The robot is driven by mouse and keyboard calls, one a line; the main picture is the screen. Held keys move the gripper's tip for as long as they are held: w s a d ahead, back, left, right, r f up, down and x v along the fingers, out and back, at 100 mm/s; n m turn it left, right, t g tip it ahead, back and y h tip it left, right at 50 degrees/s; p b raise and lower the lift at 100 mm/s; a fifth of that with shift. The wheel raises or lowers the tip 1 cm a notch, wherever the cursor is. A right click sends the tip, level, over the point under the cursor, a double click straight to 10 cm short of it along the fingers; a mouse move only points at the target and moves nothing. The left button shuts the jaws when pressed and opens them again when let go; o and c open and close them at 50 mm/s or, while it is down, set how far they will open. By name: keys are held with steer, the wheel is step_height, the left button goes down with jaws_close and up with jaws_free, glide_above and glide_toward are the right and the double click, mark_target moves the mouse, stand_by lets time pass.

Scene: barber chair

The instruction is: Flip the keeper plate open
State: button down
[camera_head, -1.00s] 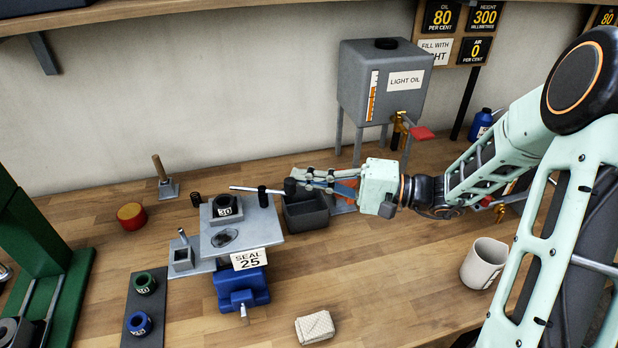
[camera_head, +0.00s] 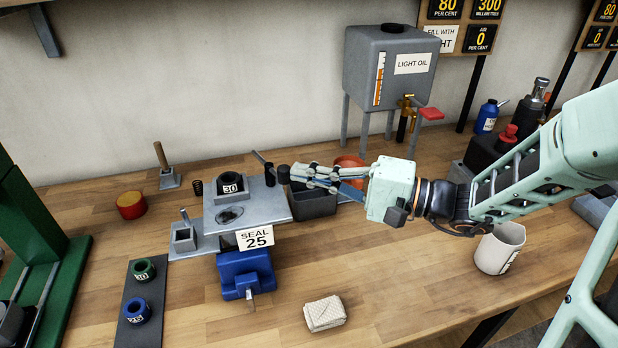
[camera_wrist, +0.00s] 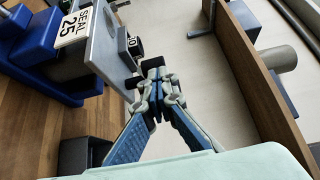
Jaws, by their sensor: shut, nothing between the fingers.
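A flat grey plate (camera_head: 273,207) sits on the blue vise (camera_head: 245,273). It carries a grey block with a black ring marked 30 (camera_head: 231,189), a round dark opening (camera_head: 230,214) and a SEAL 25 card (camera_head: 256,238). I cannot tell which part is the keeper plate. A black post (camera_head: 269,175) stands at the plate's back right corner, with a thin dark rod (camera_head: 260,158) slanting up-left from it. My gripper (camera_head: 284,174) is shut and empty, just right of the post; contact is unclear. In the wrist view, its fingertips (camera_wrist: 153,70) are together by the plate's edge (camera_wrist: 105,50).
A dark open bin (camera_head: 314,204) stands below my gripper. The light oil tank (camera_head: 360,85) is behind it. Green (camera_head: 144,270) and blue (camera_head: 137,312) rings sit on a dark strip at left.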

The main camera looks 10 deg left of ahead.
steer(key=shift+s+a, duration=0.4)
steer(key=shift+s, duration=0.4)
steer(key=w+d+b, duration=0.1)
steer(key=w+d, duration=0.1)
steer(key=d, duration=0.2)
steer(key=s+d, duration=0.4)
steer(key=s, duration=0.2)
steer(key=shift+s+b, duration=0.4)
steer(key=shift+b, duration=0.05)
steer(key=shift+d, duration=0.1)
